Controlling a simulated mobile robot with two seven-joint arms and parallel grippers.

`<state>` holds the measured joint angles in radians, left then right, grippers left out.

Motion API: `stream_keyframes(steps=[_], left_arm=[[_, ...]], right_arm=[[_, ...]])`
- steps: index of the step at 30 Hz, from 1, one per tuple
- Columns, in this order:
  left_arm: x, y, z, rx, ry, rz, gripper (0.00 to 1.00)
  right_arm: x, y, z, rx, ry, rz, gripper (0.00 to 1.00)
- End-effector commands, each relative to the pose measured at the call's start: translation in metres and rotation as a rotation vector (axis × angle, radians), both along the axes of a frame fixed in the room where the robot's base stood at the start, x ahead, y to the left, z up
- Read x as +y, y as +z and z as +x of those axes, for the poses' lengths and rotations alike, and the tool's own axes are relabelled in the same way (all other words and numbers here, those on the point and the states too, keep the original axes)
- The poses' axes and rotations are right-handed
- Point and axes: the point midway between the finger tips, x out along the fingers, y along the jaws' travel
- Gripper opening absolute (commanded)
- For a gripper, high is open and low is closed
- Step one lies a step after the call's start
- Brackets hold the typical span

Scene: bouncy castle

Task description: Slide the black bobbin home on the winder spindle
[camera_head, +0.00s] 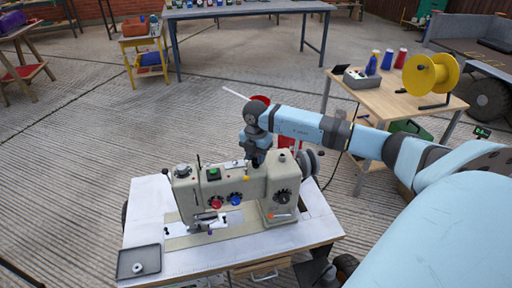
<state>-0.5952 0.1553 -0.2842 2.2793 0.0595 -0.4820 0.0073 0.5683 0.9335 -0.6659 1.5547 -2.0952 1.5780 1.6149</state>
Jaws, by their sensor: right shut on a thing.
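A beige sewing machine (228,190) stands on a white-topped table (150,205). My right gripper (256,160) points down at the top of the machine, right of its middle. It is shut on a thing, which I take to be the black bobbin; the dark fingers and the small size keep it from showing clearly. The winder spindle is hidden or too small to make out around the fingertips, so I cannot tell how the bobbin sits on it. My left gripper is not in view.
A dark tray (139,261) with a small silvery ring-shaped part lies at the table's front left. A handwheel (309,162) is at the machine's right end. A wooden table (398,104) with cones and a yellow spool (431,74) stands behind my right arm.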

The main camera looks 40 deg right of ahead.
Motion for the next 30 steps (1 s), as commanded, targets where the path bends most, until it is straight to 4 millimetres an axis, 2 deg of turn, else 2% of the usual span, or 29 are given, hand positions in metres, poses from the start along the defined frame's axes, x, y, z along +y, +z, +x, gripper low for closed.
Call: stream_keyframes(steps=[28,29,30], left_arm=[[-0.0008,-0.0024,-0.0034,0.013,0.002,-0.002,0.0],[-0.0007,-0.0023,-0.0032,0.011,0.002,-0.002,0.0],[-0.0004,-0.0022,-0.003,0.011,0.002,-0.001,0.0]], right_arm=[[0.0003,-0.008,-0.0002,0.001,0.0,0.0,0.1],[0.0002,-0.0083,-0.0001,0.001,0.0,0.0,0.34],[0.0003,-0.0083,-0.0001,0.0,0.0,0.0,0.43]])
